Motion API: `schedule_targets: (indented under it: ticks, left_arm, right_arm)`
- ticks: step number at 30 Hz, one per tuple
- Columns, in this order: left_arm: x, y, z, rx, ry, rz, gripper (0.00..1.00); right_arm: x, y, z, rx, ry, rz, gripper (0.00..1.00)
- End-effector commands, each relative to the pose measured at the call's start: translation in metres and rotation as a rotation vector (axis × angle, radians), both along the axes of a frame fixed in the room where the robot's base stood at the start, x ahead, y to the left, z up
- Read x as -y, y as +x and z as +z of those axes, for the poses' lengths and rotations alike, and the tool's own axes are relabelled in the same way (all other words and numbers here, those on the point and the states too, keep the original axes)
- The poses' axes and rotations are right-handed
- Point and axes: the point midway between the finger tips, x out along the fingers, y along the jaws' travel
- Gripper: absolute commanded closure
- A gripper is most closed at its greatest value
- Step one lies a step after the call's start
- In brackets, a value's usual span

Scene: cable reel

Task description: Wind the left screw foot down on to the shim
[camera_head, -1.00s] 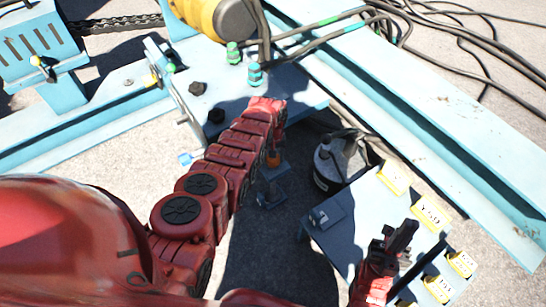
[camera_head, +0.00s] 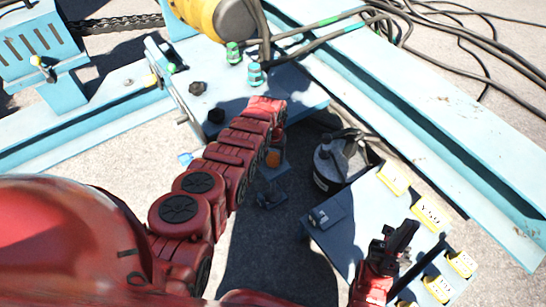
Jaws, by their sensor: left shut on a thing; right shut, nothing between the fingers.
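My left arm reaches over from the left, and its red end hides most of my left gripper (camera_head: 277,141). The gripper is shut at the upper part of the left screw foot (camera_head: 270,180), below the light blue machine plate. An orange part (camera_head: 272,158) shows there. The dark base (camera_head: 270,200) of the foot is low near the ground in shade. I cannot tell the shim from that base, or whether they touch. My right gripper (camera_head: 400,238) is shut and empty above the light blue table at the lower right.
A long light blue beam (camera_head: 440,135) and black cables (camera_head: 480,45) lie at the right. Two dark knobs (camera_head: 197,88) are on the machine plate.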

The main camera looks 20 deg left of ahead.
Motion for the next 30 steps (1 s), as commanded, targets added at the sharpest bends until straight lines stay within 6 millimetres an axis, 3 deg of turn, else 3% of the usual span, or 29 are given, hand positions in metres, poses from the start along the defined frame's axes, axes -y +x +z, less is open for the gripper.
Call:
schedule_targets:
  ticks: [3, 4, 8, 20, 30]
  left_arm:
    - [0.000, 0.001, 0.000, 0.002, 0.000, 0.001, 0.90]
    - [0.000, 0.001, 0.000, 0.002, 0.000, 0.001, 0.29]
    - [0.000, 0.000, 0.000, 0.002, 0.000, 0.001, 0.06]
    - [0.000, 0.000, 0.009, 0.001, 0.000, 0.002, 0.05]
    - [-0.001, 0.000, 0.069, 0.004, 0.000, 0.004, 0.05]
  right_arm:
    - [0.000, 0.000, 0.000, 0.000, 0.000, 0.000, 1.00]
    - [0.000, 0.000, 0.000, 0.000, 0.000, 0.000, 1.00]
    - [0.000, 0.000, 0.000, 0.000, 0.000, 0.000, 1.00]
    - [0.000, 0.000, 0.008, 0.000, 0.000, 0.000, 1.00]
    - [0.000, 0.000, 0.059, 0.000, 0.000, 0.000, 1.00]
